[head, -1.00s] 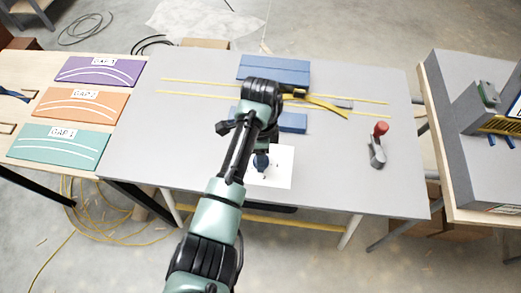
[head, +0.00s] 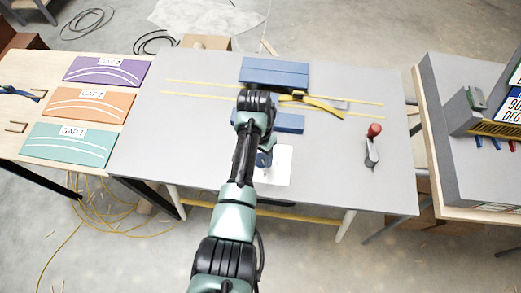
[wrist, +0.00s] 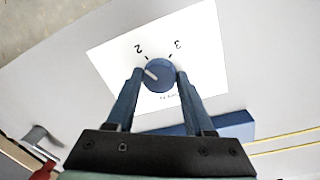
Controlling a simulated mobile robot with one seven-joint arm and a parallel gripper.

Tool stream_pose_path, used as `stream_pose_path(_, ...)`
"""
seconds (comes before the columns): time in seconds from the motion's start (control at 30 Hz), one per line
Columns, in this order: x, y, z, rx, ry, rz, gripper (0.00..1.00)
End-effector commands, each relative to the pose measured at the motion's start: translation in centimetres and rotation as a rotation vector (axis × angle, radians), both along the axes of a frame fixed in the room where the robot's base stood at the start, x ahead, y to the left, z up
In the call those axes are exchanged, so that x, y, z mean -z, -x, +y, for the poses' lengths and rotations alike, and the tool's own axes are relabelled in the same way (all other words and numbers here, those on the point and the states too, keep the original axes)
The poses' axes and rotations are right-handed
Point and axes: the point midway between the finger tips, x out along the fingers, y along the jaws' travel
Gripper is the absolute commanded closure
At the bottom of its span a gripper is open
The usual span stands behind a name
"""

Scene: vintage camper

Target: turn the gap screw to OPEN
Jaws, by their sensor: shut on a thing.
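The gap screw is a round blue knob (wrist: 160,76) with a white pointer line, set on a white card (wrist: 110,55) with tick marks and the numbers 2 and 3. The pointer line aims toward the upper left in the wrist view, near the 2 side. Small print below the knob is too small to read, and I see no OPEN mark. My gripper (wrist: 160,73) has one finger on each side of the knob and is shut on it. In the head view the card (head: 280,165) shows on the grey table, and my gripper (head: 264,157) largely hides the knob.
Blue blocks (head: 275,72) and a yellow strip (head: 320,103) lie behind the card. A red-topped lever (head: 373,145) stands at the right. GAP panels, including a teal one (head: 70,144), lie on the left table. A grey machine (head: 470,120) stands far right.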

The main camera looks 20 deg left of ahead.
Motion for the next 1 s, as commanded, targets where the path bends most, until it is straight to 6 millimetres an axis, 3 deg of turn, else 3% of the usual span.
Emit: stream_pose_path(1.0,-0.16,0.06,-0.31,-0.964,0.0,-0.002,1.0)
